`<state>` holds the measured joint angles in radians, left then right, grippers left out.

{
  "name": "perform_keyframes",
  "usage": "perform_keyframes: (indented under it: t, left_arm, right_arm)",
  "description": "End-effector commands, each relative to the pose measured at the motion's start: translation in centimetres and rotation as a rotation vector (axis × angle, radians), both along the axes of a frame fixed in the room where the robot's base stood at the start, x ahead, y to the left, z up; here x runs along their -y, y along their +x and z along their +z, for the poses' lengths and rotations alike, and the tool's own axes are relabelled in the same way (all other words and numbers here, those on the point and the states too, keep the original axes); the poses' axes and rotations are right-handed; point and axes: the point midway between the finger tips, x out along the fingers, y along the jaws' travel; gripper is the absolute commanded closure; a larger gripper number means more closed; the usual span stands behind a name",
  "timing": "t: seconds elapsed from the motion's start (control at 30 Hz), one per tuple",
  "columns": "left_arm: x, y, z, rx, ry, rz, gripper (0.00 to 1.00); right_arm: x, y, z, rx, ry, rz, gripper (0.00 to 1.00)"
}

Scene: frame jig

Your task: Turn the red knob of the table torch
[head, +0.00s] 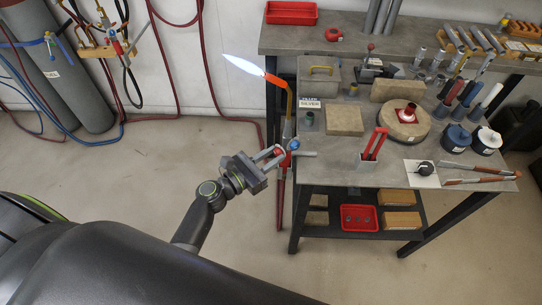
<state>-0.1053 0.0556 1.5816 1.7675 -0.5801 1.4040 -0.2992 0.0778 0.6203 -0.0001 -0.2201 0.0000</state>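The table torch stands at the bench's left edge, with a blue-white flame (245,68), an orange-red nozzle (276,80) and a brass-coloured neck (289,104). Its red knob (278,152) is small and sits on the left side of the torch's lower body. A blue knob (294,144) is just right of it. My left gripper (279,152) reaches in from the lower left, its two grey fingers drawn close on either side of the red knob. The fingers appear to touch it, though the contact is small in view. My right gripper is not in view.
Gas cylinders (65,70) and hoses are at the upper left. The floor (130,170) left of the bench is clear.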

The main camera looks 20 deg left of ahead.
Motion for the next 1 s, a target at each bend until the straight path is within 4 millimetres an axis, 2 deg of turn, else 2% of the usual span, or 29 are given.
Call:
perform_keyframes:
  t: [0.03, 0.1, 0.47, 1.0]
  left_arm:
    - [0.0, 0.0, 0.0, 0.000, 0.000, 0.000, 0.92]
    - [0.0, 0.0, 0.0, 0.000, 0.000, 0.000, 0.99]
    - [0.0, 0.0, -0.1, 0.034, 0.060, 0.000, 0.99]
    - [0.0, 0.0, -0.1, 0.249, 0.456, 0.000, 0.99]
  right_arm:
    - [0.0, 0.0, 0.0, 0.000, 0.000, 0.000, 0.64]
    - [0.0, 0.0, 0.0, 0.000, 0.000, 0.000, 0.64]
    - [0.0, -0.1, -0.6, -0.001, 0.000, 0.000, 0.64]
    - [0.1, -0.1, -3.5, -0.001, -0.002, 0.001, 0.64]
